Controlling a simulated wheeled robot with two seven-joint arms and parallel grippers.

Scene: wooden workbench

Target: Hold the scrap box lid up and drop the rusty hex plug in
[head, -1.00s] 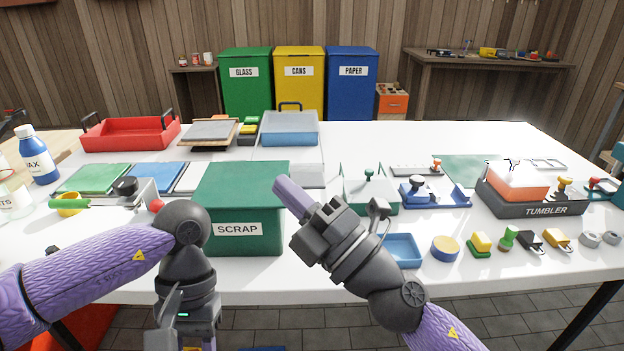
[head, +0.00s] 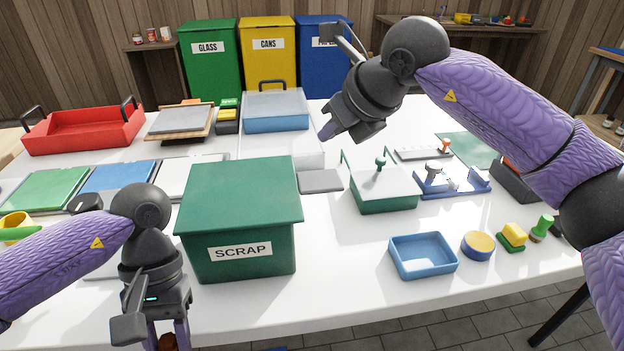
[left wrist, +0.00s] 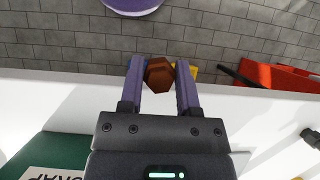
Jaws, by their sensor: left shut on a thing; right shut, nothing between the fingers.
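The green scrap box (head: 240,252) stands on the white bench with a SCRAP label on its front. Its flat green lid (head: 243,190) lies shut on top. My left gripper (head: 167,345) is low in front of the bench's near edge, left of the box, pointing down. It is shut on the rusty hex plug (left wrist: 160,74), a brown six-sided piece between the purple fingers in the left wrist view; only its top shows in the head view. My right gripper (head: 328,131) is shut and empty, raised behind and right of the box, apart from the lid.
A blue tray (head: 423,268) and a yellow-and-blue round piece (head: 477,246) lie right of the box. A green fixture (head: 384,202) stands behind them. A lidded blue box (head: 276,122) and a red tray (head: 84,142) are at the back. Bare bench lies just right of the scrap box.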

